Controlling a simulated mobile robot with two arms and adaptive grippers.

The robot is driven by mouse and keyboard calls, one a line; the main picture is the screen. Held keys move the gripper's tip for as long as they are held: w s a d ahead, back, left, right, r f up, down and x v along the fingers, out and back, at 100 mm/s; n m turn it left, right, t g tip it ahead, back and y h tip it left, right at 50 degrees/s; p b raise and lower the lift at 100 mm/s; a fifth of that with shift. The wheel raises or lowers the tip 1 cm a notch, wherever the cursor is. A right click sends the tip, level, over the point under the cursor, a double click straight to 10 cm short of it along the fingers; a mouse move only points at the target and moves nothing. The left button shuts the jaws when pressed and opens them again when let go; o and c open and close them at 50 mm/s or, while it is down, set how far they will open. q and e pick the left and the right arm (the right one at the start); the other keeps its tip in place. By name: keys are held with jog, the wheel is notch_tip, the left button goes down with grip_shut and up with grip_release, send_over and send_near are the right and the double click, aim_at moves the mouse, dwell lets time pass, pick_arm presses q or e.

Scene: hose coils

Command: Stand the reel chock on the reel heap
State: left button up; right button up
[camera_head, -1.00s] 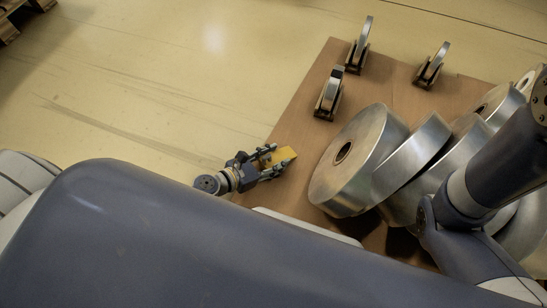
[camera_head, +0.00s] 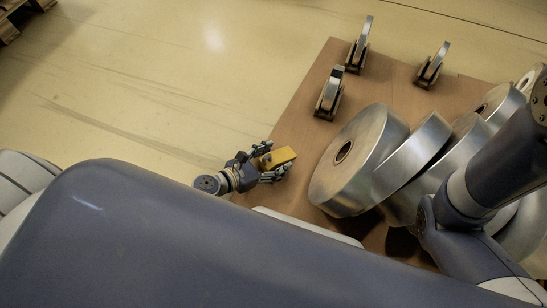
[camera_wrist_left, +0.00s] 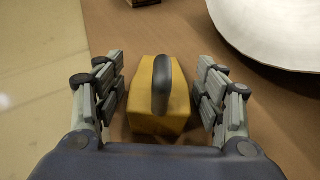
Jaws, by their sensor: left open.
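The reel chock is a yellow block (camera_head: 278,157). My left gripper (camera_head: 268,162) is open, with one finger on each side of the chock. In the left wrist view the gripper (camera_wrist_left: 162,95) shows gaps between its fingers and the chock. The reel heap (camera_head: 345,165) is several silvery reels leaning in a row on the right, just right of the chock. A pale reel edge (camera_wrist_left: 275,35) shows at the upper right of the wrist view. My right gripper is not seen.
A brown board (camera_head: 300,125) lies under the reels and chock. My right arm crosses the heap's right side.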

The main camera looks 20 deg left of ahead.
aim_at(263, 164)
pick_arm(q)
jog(key=shift+v, duration=4)
jog(key=v, duration=1.2)
jog(key=shift+r, duration=0.1)
